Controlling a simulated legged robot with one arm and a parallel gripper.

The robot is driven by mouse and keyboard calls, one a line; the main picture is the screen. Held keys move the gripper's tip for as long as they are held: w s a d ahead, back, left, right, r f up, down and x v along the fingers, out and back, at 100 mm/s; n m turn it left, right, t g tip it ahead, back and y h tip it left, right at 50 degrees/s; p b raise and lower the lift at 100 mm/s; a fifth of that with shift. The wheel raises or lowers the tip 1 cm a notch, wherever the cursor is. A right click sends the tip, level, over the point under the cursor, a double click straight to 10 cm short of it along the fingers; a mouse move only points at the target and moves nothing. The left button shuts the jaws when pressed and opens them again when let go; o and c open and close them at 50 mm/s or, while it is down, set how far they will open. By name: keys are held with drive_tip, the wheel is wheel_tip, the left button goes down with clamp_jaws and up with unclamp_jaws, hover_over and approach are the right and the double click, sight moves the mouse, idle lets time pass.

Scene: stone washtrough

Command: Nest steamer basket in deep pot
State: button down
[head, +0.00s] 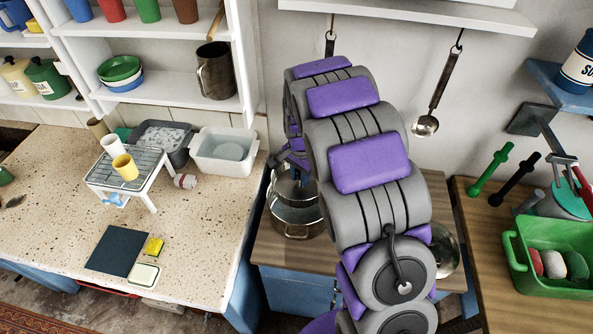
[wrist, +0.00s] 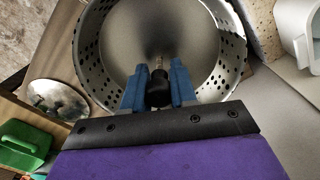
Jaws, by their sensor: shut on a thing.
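The steamer basket (wrist: 92,58) is a steel bowl with a perforated wall and a central post. It fills the upper part of the wrist view. My gripper (wrist: 159,88) has its blue fingers shut on the dark knob of that post. In the head view my gripper (head: 292,158) is partly hidden behind my arm. The basket (head: 290,186) shows below it, partly hidden. The deep pot (head: 296,222) is steel and stands on the wooden counter just below the basket. The basket overlaps the pot's far side; I cannot tell whether it is above the rim or inside.
A round steel lid (wrist: 60,103) lies left of the basket in the wrist view. A green tub (head: 548,258) with colored items stands on the right counter. A white basin (head: 223,151) and a wire rack (head: 128,167) stand on the left counter. A ladle (head: 426,124) hangs on the wall.

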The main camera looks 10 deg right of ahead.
sight(299, 185)
drive_tip(key=shift+d+f+m, duration=0.7)
drive_tip(key=shift+f+m, duration=0.2)
drive_tip(key=shift+f, duration=0.05)
drive_tip(key=shift+a+f+b, duration=0.3)
drive_tip(key=shift+a+f, duration=0.15)
drive_tip(key=shift+a, duration=0.15)
drive_tip(key=shift+a+f+b, duration=0.3)
drive_tip(key=shift+f, duration=0.35)
drive_tip(key=shift+d+f+b, duration=0.3)
drive_tip(key=shift+d+f, duration=0.05)
drive_tip(key=shift+f, duration=0.3)
drive_tip(key=shift+d+f, duration=0.2)
drive_tip(key=shift+d, duration=0.2)
drive_tip(key=shift+a, duration=0.55)
drive_tip(key=shift+d+f, duration=0.1)
drive_tip(key=shift+d, duration=0.5)
drive_tip(key=shift+a, duration=0.3)
